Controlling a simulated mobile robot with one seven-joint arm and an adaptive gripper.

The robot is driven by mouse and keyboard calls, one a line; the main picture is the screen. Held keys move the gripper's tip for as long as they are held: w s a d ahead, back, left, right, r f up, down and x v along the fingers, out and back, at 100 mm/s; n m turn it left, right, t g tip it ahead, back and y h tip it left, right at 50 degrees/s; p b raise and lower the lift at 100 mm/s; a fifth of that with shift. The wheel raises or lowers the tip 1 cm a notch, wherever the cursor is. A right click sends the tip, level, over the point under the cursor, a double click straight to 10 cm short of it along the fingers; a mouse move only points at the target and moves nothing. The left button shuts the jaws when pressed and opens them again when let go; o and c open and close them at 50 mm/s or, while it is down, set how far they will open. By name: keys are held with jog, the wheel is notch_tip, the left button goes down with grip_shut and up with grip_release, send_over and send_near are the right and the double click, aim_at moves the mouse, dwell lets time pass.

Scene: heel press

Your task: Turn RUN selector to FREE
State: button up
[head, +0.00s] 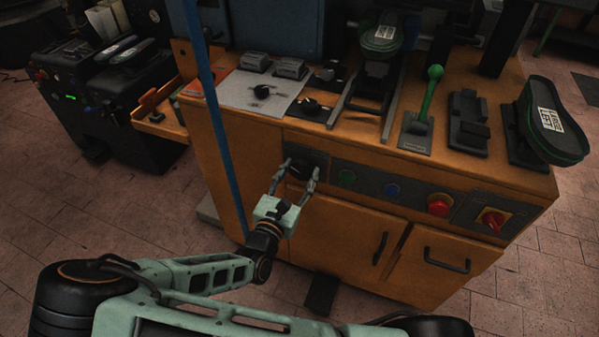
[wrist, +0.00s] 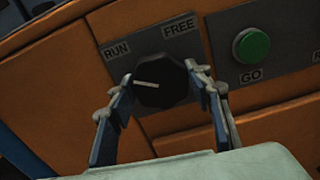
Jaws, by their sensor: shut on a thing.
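The RUN selector (wrist: 160,82) is a black faceted knob on a grey plate, with the labels RUN (wrist: 116,50) at its upper left and FREE (wrist: 180,28) at its upper right. Its white pointer mark points to the left, on the RUN side. In the head view the selector (head: 299,170) is at the left end of the front control panel. My gripper (head: 301,174) is at the panel, with one finger on each side of the knob. In the wrist view my gripper (wrist: 160,76) is shut on the knob.
A green GO button (wrist: 251,46) is right of the selector. A blue vertical pole (head: 222,130) stands left of my gripper. Cabinet doors (head: 335,236) are below.

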jog(key=shift+m, duration=0.4)
jog(key=shift+r+m+p, duration=0.1)
jog(key=shift+m+p, duration=0.7)
jog(key=shift+m, duration=0.1)
jog(key=m+p, duration=0.1)
jog(key=m, duration=0.2)
jog(key=shift+m, duration=0.3)
jog(key=m, duration=0.6)
jog(key=shift+f, duration=0.25)
jog(key=m+b, duration=0.3)
jog(key=m, duration=0.3)
jog(key=shift+f+m, duration=0.15)
jog(key=shift+m, duration=0.25)
jog(key=m+b, duration=0.3)
jog(key=shift+m+b, duration=0.9)
jog(key=shift+r, duration=0.2)
jog(key=o, duration=1.2)
jog(key=shift+c, duration=0.2)
